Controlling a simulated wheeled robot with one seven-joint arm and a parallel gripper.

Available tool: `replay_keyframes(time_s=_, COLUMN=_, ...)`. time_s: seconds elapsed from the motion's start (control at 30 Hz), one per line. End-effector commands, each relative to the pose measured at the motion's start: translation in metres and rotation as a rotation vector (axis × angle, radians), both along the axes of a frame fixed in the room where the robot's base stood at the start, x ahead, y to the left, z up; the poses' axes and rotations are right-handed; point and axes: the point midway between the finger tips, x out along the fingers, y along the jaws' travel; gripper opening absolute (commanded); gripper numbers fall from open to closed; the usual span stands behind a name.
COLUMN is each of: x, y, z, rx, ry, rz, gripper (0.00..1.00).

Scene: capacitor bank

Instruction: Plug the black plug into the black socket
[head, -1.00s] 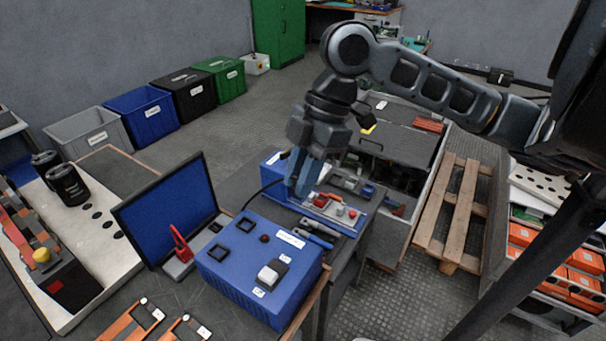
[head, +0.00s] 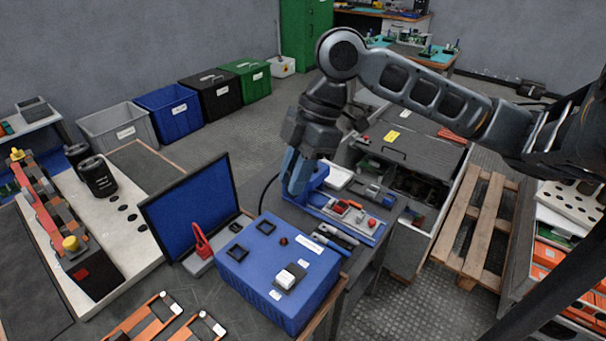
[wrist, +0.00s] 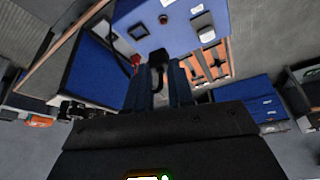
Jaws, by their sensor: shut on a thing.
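My gripper (head: 293,188) has blue fingers pointing down, over the bench just behind the blue box. In the wrist view my gripper (wrist: 158,84) is shut on the black plug (wrist: 158,57), which shows between the fingertips with a dark cable. The plug is hidden behind the fingers in the head view. The blue box (head: 262,277) has two dark square sockets on top, one at the back (head: 265,227) and one at the left (head: 237,253). I cannot tell which is the black socket. The plug is apart from both. One socket (wrist: 138,31) shows clearly in the wrist view.
A red button and a white-and-black switch (head: 289,277) sit on the box top. A blue tool tray (head: 350,225) and pliers lie at the right. A black cable curves behind the box.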

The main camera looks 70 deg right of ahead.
Motion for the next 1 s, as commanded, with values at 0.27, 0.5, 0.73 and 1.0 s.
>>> replay_keyframes(time_s=0.27, x=0.016, y=0.000, z=-0.001, rx=0.000, ry=0.000, rz=0.008, gripper=0.00)
replay_keyframes(time_s=0.5, x=0.029, y=-0.001, z=-0.001, rx=0.000, ry=0.000, rz=0.012, gripper=0.00)
replay_keyframes(time_s=0.73, x=0.041, y=-0.002, z=-0.001, rx=0.000, ry=0.000, rz=0.017, gripper=0.00)
replay_keyframes(time_s=1.0, x=0.056, y=-0.002, z=-0.002, rx=0.001, ry=0.000, rz=0.023, gripper=0.00)
